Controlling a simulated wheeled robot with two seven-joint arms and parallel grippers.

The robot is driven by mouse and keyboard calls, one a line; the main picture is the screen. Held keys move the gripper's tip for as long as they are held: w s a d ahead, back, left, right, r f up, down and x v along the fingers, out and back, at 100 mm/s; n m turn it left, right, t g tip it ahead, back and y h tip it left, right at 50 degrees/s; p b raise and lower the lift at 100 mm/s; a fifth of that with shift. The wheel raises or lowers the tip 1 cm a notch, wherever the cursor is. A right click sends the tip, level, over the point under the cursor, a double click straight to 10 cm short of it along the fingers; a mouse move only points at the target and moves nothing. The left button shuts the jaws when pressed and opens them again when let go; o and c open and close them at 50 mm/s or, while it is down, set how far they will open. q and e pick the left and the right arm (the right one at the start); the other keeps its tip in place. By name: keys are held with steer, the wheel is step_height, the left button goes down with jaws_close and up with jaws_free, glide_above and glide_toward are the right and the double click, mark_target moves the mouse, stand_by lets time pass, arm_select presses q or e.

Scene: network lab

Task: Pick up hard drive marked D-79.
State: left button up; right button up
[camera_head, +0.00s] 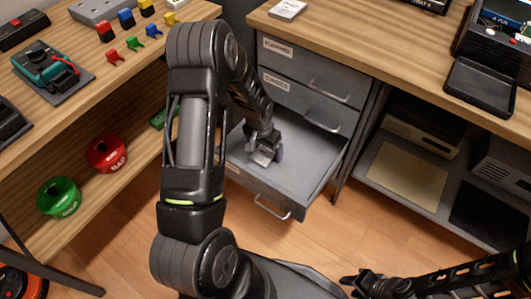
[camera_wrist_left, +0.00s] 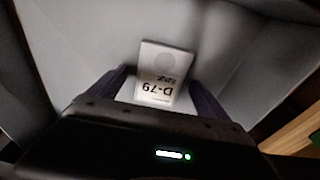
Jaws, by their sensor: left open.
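The hard drive marked D-79 (camera_wrist_left: 163,72) is a small light-grey block with a round mark and black lettering. In the left wrist view it lies in the drawer between the two dark fingers of my left gripper (camera_wrist_left: 158,92). In the head view my left gripper (camera_head: 265,152) reaches down into the open bottom drawer (camera_head: 311,173), and the drive there is mostly hidden by it. The left fingers stand open on either side of the drive; I cannot tell whether they touch it. My right gripper (camera_head: 368,284) is at the bottom right, away from the drawer, its opening unclear.
Two closed labelled drawers (camera_head: 308,72) sit above the open one. A wooden worktop (camera_head: 400,52) is above right, with a black tray (camera_head: 481,86). Red (camera_head: 107,153) and green (camera_head: 58,197) spools stand on the left shelf.

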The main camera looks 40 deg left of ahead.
stand_by(0.3)
arm_select(q)
steer(key=c, duration=1.7)
